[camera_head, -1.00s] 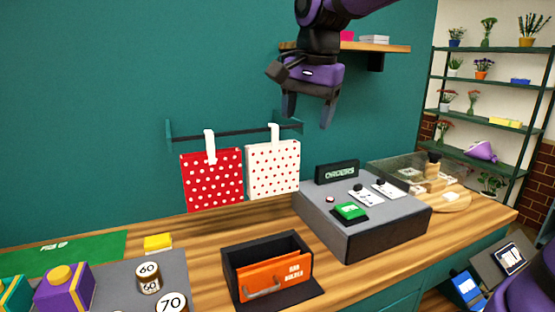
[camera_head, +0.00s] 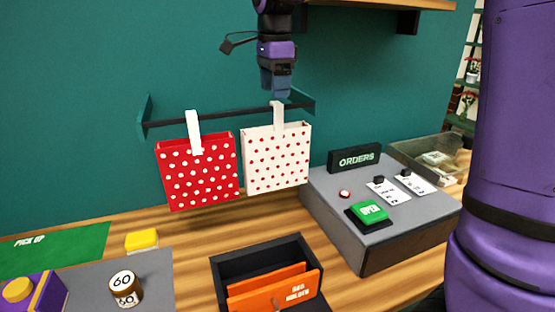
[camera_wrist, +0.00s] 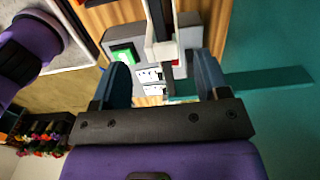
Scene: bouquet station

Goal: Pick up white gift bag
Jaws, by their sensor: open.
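The white gift bag (camera_head: 276,160) has red dots and hangs by a white strap handle (camera_head: 279,116) from the dark rail on the teal wall. My gripper (camera_head: 276,92) is directly above the handle in the head view, pointing down, with its fingertips near the handle's top. In the wrist view, the open fingers (camera_wrist: 163,80) stand apart, and the white handle (camera_wrist: 160,48) shows between them, farther out. I cannot tell whether the fingers touch it. The bag's body is mostly hidden in the wrist view.
A red dotted bag (camera_head: 198,172) hangs just left on the same rail (camera_head: 235,113). Below are an orange and black bag holder (camera_head: 262,262) and a grey orders console (camera_head: 372,238). A wooden shelf (camera_head: 430,4) is at upper right.

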